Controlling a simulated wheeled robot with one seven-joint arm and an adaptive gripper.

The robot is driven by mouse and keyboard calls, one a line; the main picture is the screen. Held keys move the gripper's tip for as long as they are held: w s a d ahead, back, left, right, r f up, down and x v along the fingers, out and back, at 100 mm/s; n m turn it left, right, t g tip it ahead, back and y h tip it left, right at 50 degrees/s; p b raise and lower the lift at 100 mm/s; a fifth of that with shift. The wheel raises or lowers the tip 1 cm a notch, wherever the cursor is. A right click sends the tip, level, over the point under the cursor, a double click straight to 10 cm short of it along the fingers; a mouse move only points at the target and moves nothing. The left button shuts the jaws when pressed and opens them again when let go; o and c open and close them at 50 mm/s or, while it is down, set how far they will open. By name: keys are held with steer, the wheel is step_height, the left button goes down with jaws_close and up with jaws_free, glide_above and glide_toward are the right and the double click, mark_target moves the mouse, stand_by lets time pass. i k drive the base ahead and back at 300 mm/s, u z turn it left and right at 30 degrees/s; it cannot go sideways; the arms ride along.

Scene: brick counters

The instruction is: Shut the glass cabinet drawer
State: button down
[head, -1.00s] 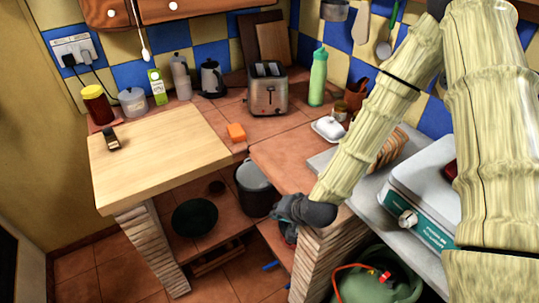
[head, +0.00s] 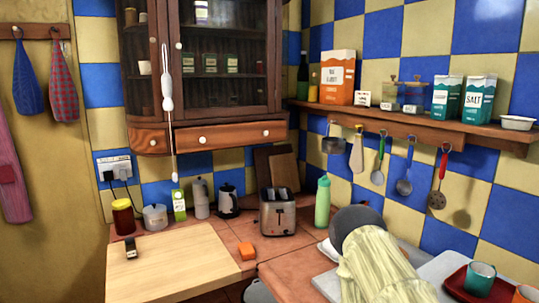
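The glass cabinet (head: 222,62) hangs on the tiled wall at upper left in the head view. It is dark wood with glass-fronted doors, and jars and boxes show inside. I cannot tell from this angle how far the drawer stands out. My arm shows at lower right, well below and right of the drawer. My gripper is not visible.
A white utensil hangs in front of the cabinet's left side. A toaster (head: 277,211), green bottle (head: 322,202), kettle (head: 228,201) and jars stand on the counter below. A shelf (head: 430,124) with boxes and hanging utensils runs to the right. The wooden board (head: 170,265) is mostly clear.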

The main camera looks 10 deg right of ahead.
mark_target(188, 139)
steer(key=k, duration=0.85)
steer(key=u, duration=0.95)
steer(key=i, duration=1.7)
steer(key=z, duration=0.45)
